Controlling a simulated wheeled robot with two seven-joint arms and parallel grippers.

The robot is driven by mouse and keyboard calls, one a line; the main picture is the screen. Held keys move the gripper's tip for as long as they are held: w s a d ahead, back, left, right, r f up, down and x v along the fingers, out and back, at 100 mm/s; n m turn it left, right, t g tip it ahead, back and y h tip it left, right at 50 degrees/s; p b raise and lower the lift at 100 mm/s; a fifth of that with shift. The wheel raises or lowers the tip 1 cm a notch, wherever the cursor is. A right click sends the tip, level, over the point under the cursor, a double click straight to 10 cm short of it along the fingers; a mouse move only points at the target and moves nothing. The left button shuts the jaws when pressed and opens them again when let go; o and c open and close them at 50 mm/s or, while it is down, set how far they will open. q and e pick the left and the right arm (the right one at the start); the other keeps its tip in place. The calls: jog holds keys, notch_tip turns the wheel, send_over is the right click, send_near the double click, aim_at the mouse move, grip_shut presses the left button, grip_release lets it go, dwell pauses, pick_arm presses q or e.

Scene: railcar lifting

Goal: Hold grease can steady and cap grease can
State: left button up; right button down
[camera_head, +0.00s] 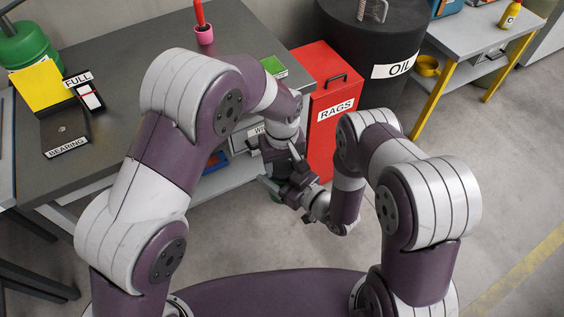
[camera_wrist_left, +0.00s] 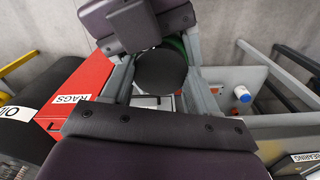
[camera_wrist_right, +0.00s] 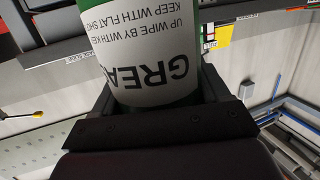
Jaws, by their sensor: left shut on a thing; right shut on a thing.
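The grease can (camera_wrist_right: 145,55) is green with a white label; it fills the middle of the right wrist view, its lettering upside down. My right gripper (camera_head: 297,191) is shut on its body. My left gripper (camera_head: 279,178) is beside it and is shut on a round black cap (camera_wrist_left: 160,72), which shows between its two grey fingers in the left wrist view. A green edge of the can shows just behind the cap there. I cannot tell whether the cap is seated on the can. In the head view the grippers hide most of the can.
A red RAGS bin (camera_head: 330,95) and a dark OIL drum (camera_head: 370,45) stand behind my grippers. A grey workbench (camera_head: 120,35) is at the left, with a bearing box (camera_head: 66,132). A side table (camera_head: 490,30) is at the back right. The floor at the right is clear.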

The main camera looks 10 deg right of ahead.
pick_arm(q)
jog(key=shift+m, duration=0.4)
jog(key=o, duration=1.2)
jog(key=shift+c, duration=0.2)
jog(key=shift+r, duration=2.3)
notch_tip(320, 180, up, 4)
jog(key=n, duration=0.3)
jog(key=shift+f+n, duration=0.25)
jog(key=shift+n, duration=0.05)
jog(key=shift+f, duration=0.15)
